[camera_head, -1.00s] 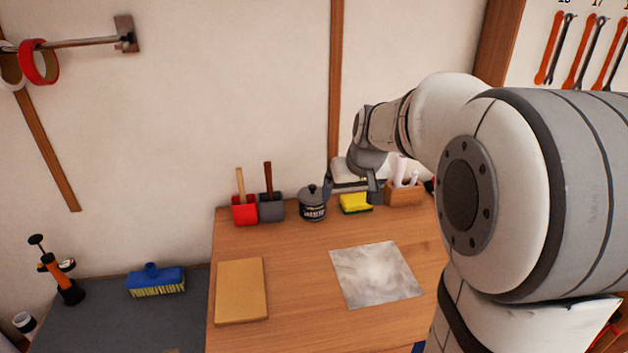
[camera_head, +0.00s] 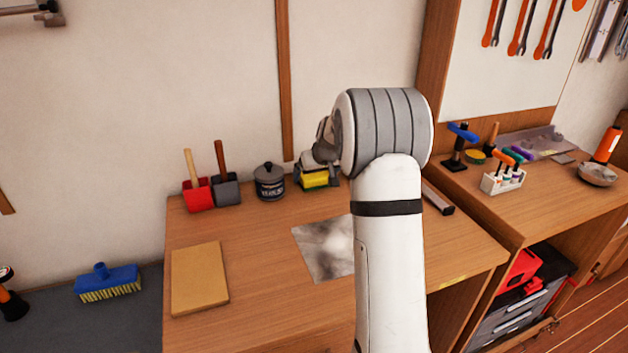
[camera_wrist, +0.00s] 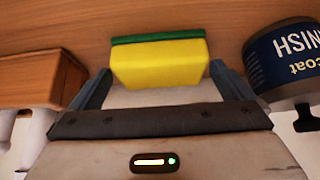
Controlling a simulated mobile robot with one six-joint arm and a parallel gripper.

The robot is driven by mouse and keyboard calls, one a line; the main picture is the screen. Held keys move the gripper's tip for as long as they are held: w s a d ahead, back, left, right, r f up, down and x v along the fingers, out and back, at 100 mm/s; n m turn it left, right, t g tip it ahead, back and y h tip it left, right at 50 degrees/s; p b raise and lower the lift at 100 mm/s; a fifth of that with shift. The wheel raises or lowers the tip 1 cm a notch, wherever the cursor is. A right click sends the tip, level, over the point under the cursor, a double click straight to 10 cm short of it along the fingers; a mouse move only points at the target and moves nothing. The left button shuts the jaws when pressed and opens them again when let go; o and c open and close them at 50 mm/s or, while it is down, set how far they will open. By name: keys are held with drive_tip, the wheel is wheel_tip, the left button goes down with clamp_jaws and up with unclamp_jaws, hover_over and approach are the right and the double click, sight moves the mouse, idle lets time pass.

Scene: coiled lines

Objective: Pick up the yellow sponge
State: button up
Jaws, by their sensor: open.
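The yellow sponge (camera_head: 314,180) with a green layer is on the wooden table near the wall, partly hidden by my arm in the head view. In the wrist view the sponge (camera_wrist: 160,63) lies ahead, between and slightly beyond the fingertips. My gripper (camera_wrist: 160,85) is open, one blue-grey finger on each side of the sponge, with a gap showing at the left.
A dark finish tin (camera_head: 269,183) stands close to the left of the sponge; in the wrist view the tin (camera_wrist: 285,62) is at right. A tan board (camera_head: 199,278) and a grey sheet (camera_head: 325,248) lie in front.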

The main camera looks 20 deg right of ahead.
drive_tip(key=shift+w+f, duration=0.35)
drive_tip(key=shift+f, duration=0.2)
drive_tip(key=shift+c, duration=0.4)
drive_tip(key=c, duration=0.8)
drive_tip(key=shift+r, duration=0.1)
wheel_tip(320, 180, up, 10)
drive_tip(key=shift+f+p, duration=0.1)
drive_tip(key=shift+p, duration=0.3)
